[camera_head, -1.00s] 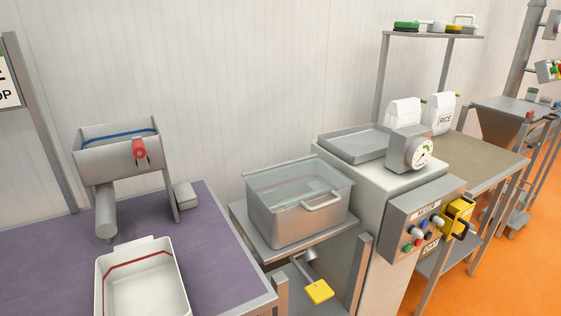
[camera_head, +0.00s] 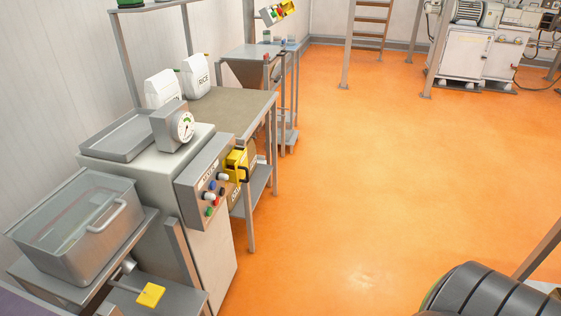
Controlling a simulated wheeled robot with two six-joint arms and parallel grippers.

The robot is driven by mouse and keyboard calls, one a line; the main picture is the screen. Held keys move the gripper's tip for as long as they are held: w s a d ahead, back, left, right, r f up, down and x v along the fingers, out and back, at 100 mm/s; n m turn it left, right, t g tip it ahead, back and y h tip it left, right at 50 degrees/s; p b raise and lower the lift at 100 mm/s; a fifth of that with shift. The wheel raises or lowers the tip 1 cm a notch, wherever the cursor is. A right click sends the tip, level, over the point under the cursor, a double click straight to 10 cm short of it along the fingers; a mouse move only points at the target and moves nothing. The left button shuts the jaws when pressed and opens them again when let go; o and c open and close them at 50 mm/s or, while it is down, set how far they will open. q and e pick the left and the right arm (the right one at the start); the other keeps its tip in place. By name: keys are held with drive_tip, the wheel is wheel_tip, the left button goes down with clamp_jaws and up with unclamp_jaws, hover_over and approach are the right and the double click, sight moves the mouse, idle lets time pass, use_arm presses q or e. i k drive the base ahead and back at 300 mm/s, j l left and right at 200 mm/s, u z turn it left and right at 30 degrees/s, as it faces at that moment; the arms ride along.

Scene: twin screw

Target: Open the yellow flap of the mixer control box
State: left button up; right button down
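The mixer control box (camera_head: 192,196) is a grey panel on the right side of the pale scale cabinet. It carries several coloured buttons and knobs. The yellow flap (camera_head: 235,165) is on the box's far right end, with a dark handle or edge beside it. From this angle I cannot tell for sure whether the flap is open or closed. Neither of my grippers is in view.
A table (camera_head: 245,112) with rice bags (camera_head: 196,78) stands behind. Open orange floor (camera_head: 400,170) lies to the right. A dark ribbed object (camera_head: 485,295) is at bottom right.

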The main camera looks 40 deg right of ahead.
sight(237, 157)
drive_tip(key=z, duration=0.95)
